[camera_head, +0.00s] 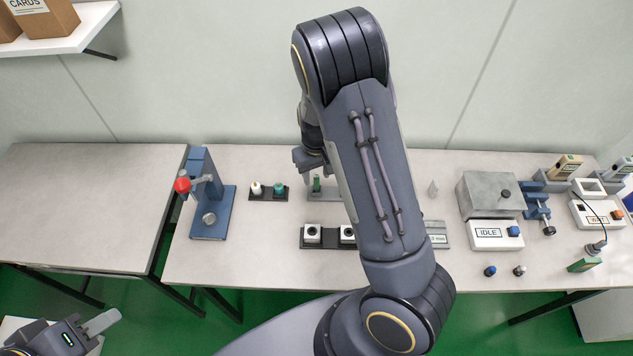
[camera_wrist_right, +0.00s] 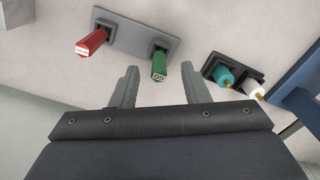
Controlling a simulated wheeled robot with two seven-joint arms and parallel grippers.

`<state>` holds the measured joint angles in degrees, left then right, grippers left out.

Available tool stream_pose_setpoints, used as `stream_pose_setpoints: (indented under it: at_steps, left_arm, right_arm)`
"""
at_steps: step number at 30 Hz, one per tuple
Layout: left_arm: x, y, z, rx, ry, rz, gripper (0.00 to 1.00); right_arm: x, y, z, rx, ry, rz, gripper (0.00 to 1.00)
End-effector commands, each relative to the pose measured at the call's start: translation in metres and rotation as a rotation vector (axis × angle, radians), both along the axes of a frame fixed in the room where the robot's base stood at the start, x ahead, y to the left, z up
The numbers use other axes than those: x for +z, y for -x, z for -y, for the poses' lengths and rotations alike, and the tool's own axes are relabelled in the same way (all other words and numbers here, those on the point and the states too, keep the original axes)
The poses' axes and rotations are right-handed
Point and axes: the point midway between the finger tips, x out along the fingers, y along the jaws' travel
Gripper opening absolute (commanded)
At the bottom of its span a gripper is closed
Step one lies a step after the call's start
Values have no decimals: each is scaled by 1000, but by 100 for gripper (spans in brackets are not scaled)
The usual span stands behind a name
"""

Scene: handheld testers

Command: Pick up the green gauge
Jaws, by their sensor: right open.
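The green gauge (camera_wrist_right: 158,66) stands upright in a slot of a grey holder plate (camera_wrist_right: 135,40) beside a red gauge (camera_wrist_right: 92,42). In the head view the green gauge (camera_head: 316,184) shows just below my right gripper (camera_head: 312,162). My right gripper is open, and in the right wrist view the gauge's top shows between its two fingertips (camera_wrist_right: 159,70). I cannot tell whether they touch it. My right arm hides the red gauge in the head view. My left gripper (camera_head: 92,332) is at the lower left, away from the table; its opening is unclear.
A black holder (camera_head: 268,193) with a teal and a white piece stands close left of the gauge. A blue press (camera_head: 210,195) with a red knob is further left. A black tray (camera_head: 325,237) lies in front. Test boxes (camera_head: 496,235) fill the right side. The left table (camera_head: 80,205) is bare.

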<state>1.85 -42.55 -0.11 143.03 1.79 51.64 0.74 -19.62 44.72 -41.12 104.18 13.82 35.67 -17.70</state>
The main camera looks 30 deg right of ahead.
Motion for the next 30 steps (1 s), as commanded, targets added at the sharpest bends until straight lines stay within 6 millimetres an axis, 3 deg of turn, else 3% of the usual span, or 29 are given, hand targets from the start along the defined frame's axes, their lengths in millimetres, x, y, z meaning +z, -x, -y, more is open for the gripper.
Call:
stream_pose_setpoints:
  at_steps: [7,17,26,30]
  left_arm:
    - [7,0,0,0,0,0,36]
    - [7,0,0,0,0,0,36]
    - [7,0,0,0,0,0,36]
    - [7,0,0,0,0,0,36]
  right_arm:
    - [-36,-2,2,-1,0,-4,42]
    - [-43,-3,1,1,-2,0,42]
    - [-43,-3,1,0,-2,-1,2]
    - [-43,-3,1,0,-2,-1,0]
